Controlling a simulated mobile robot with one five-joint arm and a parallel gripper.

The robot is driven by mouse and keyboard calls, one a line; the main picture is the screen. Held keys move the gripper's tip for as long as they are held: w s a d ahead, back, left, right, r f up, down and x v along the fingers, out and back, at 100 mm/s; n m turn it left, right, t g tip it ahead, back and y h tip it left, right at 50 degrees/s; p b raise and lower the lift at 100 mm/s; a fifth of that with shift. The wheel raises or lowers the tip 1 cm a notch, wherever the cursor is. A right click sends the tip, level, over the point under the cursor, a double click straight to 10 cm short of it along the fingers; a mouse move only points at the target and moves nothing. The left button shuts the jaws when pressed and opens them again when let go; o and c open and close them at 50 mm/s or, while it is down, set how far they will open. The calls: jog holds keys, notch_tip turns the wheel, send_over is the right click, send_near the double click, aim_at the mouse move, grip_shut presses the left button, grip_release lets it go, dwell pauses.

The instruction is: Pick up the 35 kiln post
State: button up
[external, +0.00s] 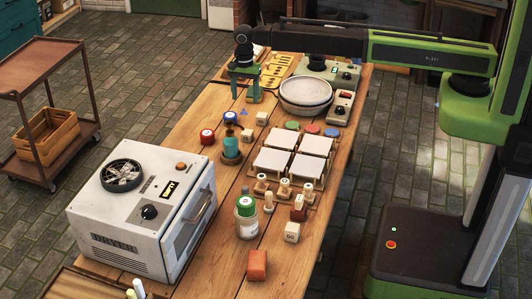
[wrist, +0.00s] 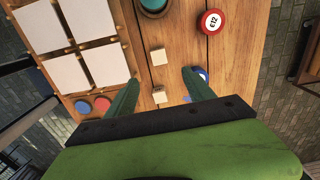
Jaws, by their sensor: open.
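Two small cream blocks, likely kiln posts, stand on the wooden table: one (external: 262,118) farther back and one (external: 247,135) nearer the front. Their numbers are not readable. A larger cream block (external: 292,232), marked about "60", stands near the front. My gripper (external: 244,98) is open and empty above the far left part of the table. In the wrist view, my fingers (wrist: 159,76) are spread, with one block (wrist: 160,96) between them and the other (wrist: 158,57) just beyond the tips. Neither is touched, as far as I can tell.
White tiles (external: 272,161) on a rack lie right of the blocks. A red-lidded jar (external: 207,136), a blue-lidded jar (external: 231,118) and a teal pot (external: 231,147) stand to the left. A white dryer (external: 140,215) fills the front left.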

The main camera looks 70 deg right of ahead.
jog(key=b, duration=1.2)
send_near(247, 132)
notch_tip(247, 132, down, 5)
jog(key=shift+w+f, duration=0.1)
jog(key=shift+w, duration=0.05)
notch_tip(247, 132, down, 5)
jog(key=b, duration=0.5)
jog(key=shift+f, duration=0.15)
jog(key=shift+r, duration=0.2)
jog(key=shift+c, duration=0.4)
grip_shut()
